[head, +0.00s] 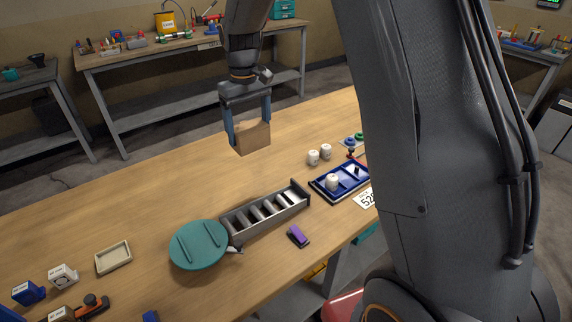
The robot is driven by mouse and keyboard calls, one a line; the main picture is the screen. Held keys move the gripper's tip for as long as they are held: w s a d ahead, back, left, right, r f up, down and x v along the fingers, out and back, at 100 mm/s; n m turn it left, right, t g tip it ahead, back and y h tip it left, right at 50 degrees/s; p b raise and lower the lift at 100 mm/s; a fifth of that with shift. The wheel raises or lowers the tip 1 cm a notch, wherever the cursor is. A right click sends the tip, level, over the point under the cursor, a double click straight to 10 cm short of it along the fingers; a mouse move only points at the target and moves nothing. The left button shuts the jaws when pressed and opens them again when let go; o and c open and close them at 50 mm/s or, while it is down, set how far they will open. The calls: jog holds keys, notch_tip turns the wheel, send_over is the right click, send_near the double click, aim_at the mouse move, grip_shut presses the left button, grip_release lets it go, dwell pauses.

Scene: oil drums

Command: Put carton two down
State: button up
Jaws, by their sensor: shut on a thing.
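My gripper (249,133) hangs over the far side of the wooden table (120,205), fingers pointing down. It is shut on a small brown carton (254,139), with one blue finger on each side. The carton looks slightly tilted. It appears to be above the tabletop, but I cannot tell the exact gap. No number is readable on the carton, so I cannot tell if it is carton two.
A grey slotted rack (265,211) and a round teal lid (199,245) lie nearer. A blue tray (340,181), white cylinders (313,157), a purple item (298,236) and a beige tray (113,257) are around. The tabletop left of the carton is clear.

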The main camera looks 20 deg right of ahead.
aim_at(249, 142)
jog(key=w+f+b, duration=0.1)
jog(key=f+b, duration=0.3)
jog(key=w+f+b, duration=0.1)
jog(key=f, duration=0.1)
jog(key=shift+w+f+b, duration=0.2)
jog(key=shift+w+b, duration=0.1)
jog(key=shift+b, duration=0.1)
jog(key=shift+f+p, duration=1.55)
jog(key=shift+f, duration=3.45)
jog(key=shift+f, duration=0.2)
jog(key=o, duration=1)
jog(key=shift+r, duration=0.1)
